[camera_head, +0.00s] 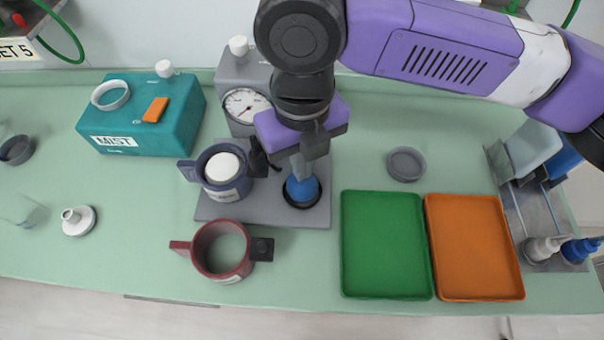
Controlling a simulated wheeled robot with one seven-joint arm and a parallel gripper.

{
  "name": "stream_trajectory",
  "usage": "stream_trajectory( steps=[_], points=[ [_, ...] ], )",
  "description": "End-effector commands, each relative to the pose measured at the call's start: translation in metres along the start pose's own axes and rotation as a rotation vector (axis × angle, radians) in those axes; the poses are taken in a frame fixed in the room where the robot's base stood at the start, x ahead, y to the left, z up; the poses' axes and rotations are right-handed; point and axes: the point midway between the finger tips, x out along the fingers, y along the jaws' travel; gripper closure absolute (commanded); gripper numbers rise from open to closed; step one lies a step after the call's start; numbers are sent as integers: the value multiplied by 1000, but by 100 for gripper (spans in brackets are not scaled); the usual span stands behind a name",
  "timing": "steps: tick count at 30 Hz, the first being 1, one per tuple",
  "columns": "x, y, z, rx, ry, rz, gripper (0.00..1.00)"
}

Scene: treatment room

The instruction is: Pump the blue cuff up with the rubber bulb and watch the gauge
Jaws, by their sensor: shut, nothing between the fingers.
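The blue cuff (213,187) is a dark blue ring around a white-topped cylinder, standing on the left of a grey base plate (262,212). The round white gauge (246,103) is on the front of a grey box behind it; its reading is too small to tell. The blue rubber bulb (303,190) sits in a dark round seat on the right of the plate. My gripper (303,172) points down, shut and empty, directly over the bulb. Its tips are at or just above the bulb's top; I cannot tell whether they touch. My gripper hides part of the bulb.
A red cuff (203,256) stands in front of the plate. A green tray (385,246) and an orange tray (475,247) lie to the right. A teal MIST box (128,120) is back left. A small grey dish (406,163) lies behind the trays; a rack (513,208) stands far right.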

Motion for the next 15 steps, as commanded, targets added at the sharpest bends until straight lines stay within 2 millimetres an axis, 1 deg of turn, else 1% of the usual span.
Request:
stream_trajectory(
  steps=[1,11,15],
  points=[
    [4,0,0,0,1,0,100],
    [19,0,0,0,1,0,100],
    [17,0,0,0,1,-1,100]
  ],
)
